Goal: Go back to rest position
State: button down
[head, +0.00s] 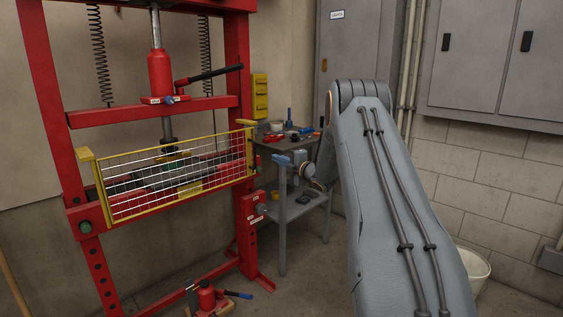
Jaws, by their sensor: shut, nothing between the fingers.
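My gripper (283,161) shows small, near the middle of the picture, left of my raised grey arm. It is shut, with nothing seen between its fingers. It appears in front of the grey work table (284,216), to the right of the red press. Part of my wrist and forearm is hidden behind the near arm link. I cannot tell how far the gripper is from the table.
A red press frame (51,101) with a yellow-edged wire guard (170,178) stands left. A red jack (207,297) is on the floor before it. Tools lie on the table. A white bucket (474,268) stands right, below grey wall cabinets (465,60).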

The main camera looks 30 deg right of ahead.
jog(key=s+a+m+g+h+p, duration=0.1)
jog(key=s+a+m+g, duration=0.4)
jog(key=s, duration=1.4)
jog(key=s+a+m+g+h+p, duration=0.1)
jog(key=s+a+m+g+p, duration=0.3)
jog(key=s+a, duration=0.9)
jog(key=s+a+f+m+g+h+p, duration=0.1)
jog(key=s+a+m+g, duration=0.7)
jog(key=s, duration=1.7)
jog(key=a+m+p, duration=0.1)
jog(key=m, duration=0.2)
jog(key=shift+a+m+h+p, duration=0.15)
jog(key=shift+m+h+p, duration=0.15)
jog(key=shift+h+p, duration=0.1)
jog(key=shift+f, duration=0.1)
